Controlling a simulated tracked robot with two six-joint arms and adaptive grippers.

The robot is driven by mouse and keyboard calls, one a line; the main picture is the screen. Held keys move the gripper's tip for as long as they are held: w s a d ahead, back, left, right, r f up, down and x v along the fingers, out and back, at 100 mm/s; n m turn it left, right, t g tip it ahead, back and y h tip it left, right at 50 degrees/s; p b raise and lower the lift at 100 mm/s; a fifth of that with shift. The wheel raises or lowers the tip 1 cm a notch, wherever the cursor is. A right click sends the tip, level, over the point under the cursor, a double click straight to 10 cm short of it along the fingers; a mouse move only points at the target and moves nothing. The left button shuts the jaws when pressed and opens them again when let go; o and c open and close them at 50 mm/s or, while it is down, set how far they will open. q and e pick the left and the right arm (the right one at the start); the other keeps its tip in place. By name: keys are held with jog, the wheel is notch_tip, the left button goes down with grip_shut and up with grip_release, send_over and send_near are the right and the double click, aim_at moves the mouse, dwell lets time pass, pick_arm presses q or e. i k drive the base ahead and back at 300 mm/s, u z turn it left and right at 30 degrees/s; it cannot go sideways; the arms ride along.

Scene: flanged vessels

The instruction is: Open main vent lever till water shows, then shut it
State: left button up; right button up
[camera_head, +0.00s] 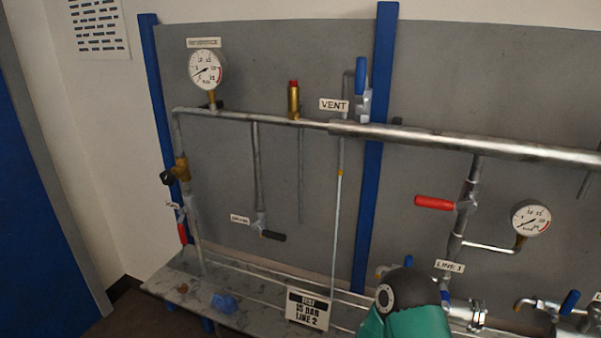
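The main vent lever (361,76) is blue and points straight up on its valve (364,106), above the main pipe and right of the VENT label (334,105). A thin vent tube (341,152) runs down left of the valve to a yellowish tip (340,173). Below the tip a thin pale blue line (337,235) drops to near the bench; it looks like a stream of water. Neither gripper shows. A green and black part of my arm is at the bottom, well below the lever, and nothing touches the lever.
The main pipe (470,146) crosses the grey panel. A red lever (435,203) and a gauge (531,219) are on the right. The reference gauge (207,69) and a brass fitting (293,100) are on the left. A test sign (307,309) stands on the bench (262,303).

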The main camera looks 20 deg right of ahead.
aim_at(362, 63)
jog(key=u, duration=0.85)
jog(key=k, duration=0.55)
jog(key=z, duration=1.2)
jog(key=i, duration=0.55)
jog(key=z, duration=0.05)
